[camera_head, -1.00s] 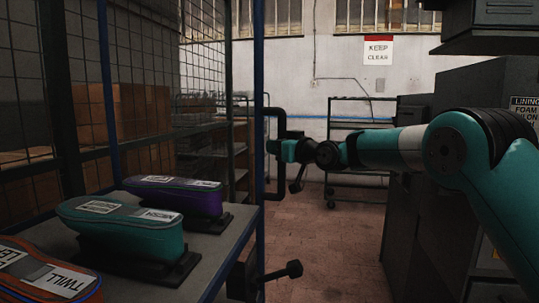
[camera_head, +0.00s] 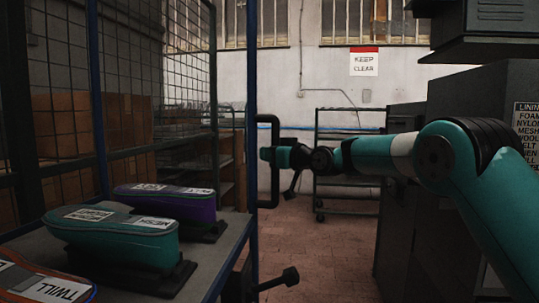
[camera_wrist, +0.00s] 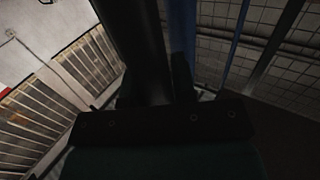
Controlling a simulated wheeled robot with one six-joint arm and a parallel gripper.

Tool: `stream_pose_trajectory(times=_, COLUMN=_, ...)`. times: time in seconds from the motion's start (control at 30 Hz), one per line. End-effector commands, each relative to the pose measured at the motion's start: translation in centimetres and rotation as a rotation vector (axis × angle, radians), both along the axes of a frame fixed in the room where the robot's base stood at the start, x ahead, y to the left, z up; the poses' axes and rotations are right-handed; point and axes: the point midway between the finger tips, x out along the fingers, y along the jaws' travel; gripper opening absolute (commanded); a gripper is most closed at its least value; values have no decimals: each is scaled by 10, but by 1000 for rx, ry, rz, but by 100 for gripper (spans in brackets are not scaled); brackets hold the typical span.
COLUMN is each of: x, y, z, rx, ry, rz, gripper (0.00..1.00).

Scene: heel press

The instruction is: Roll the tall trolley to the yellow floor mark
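The tall trolley has blue uprights (camera_head: 251,90) and a grey shelf (camera_head: 218,250), filling the left of the head view. A black loop handle (camera_head: 275,190) stands upright on its right side. My gripper (camera_head: 268,154) is at this handle, its fingers mostly hidden in the head view. In the wrist view a dark upright bar (camera_wrist: 143,45) runs between the two fingers (camera_wrist: 153,85), which look closed around it. A blue post (camera_wrist: 183,30) stands beyond. The trolley's wheels are out of view. No yellow floor mark shows in any view.
Shoe forms in turquoise (camera_head: 110,238), purple (camera_head: 165,203) and orange-edged grey (camera_head: 35,285) sit on the shelf. A wheeled dark rack (camera_head: 345,190) stands by the back wall under a KEEP CLEAR sign (camera_head: 364,62). Dark cabinets (camera_head: 400,240) line the right. Bare brick-coloured floor (camera_head: 315,240) lies between.

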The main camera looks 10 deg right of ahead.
Motion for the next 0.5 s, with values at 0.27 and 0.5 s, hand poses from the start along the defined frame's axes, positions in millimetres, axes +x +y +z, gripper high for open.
stream_pose_trajectory(times=0.27, x=0, y=1, z=0, rx=0, ry=0, rz=2, gripper=51)
stream_pose_trajectory(times=0.5, x=-5, y=-2, z=0, rx=-1, ry=-1, rz=2, gripper=51)
